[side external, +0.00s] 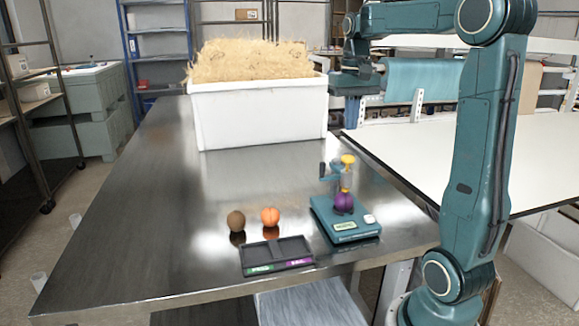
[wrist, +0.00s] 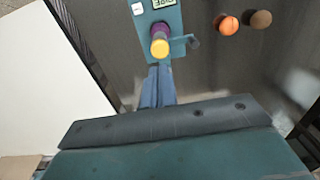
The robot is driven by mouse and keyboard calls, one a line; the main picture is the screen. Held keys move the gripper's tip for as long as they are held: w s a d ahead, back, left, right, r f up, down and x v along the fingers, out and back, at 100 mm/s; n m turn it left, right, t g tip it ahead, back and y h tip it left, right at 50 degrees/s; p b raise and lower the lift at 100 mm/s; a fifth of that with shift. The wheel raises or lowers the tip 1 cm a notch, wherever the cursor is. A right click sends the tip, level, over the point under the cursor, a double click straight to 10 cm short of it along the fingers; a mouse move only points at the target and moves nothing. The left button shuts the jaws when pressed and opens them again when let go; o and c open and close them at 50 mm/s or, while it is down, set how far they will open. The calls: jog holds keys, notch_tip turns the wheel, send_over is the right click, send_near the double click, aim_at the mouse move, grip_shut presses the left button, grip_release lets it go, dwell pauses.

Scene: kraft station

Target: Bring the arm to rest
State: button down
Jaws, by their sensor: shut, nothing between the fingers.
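My gripper (wrist: 158,72) is shut and empty, with its blue fingers together in the wrist view. In the side view my arm reaches across at the upper right, and its end hangs high above the table's right edge, beside the white bin. It is well apart from the objects on the table. In the wrist view the teal device with the yellow knob shows beyond the fingertips.
A teal device (side external: 345,231) holds a purple ball (side external: 343,203) under a yellow knob (side external: 347,159). An orange ball (side external: 270,216), a brown ball (side external: 236,221) and a dark two-part tray (side external: 277,252) are nearby. A white straw-filled bin (side external: 262,115) stands behind. The table's left side (side external: 130,220) is clear.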

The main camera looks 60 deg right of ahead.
jog(key=shift+r, duration=0.1)
dwell(0.3)
jog(key=s+a+f+n+t, duration=0.2)
jog(key=s+a+n, duration=0.1)
jog(key=a, duration=0.4)
jog(key=s+a+f+n+t, duration=0.1)
jog(key=s+a+f+n, duration=0.1)
jog(key=a, duration=0.6)
jog(key=s+a+f+n+t, duration=0.2)
jog(key=s+a+n, duration=0.2)
jog(key=a, duration=0.4)
jog(key=shift+s+a+f+t, duration=0.15)
jog(key=shift+s+f+t, duration=0.05)
jog(key=shift+f+t, duration=0.1)
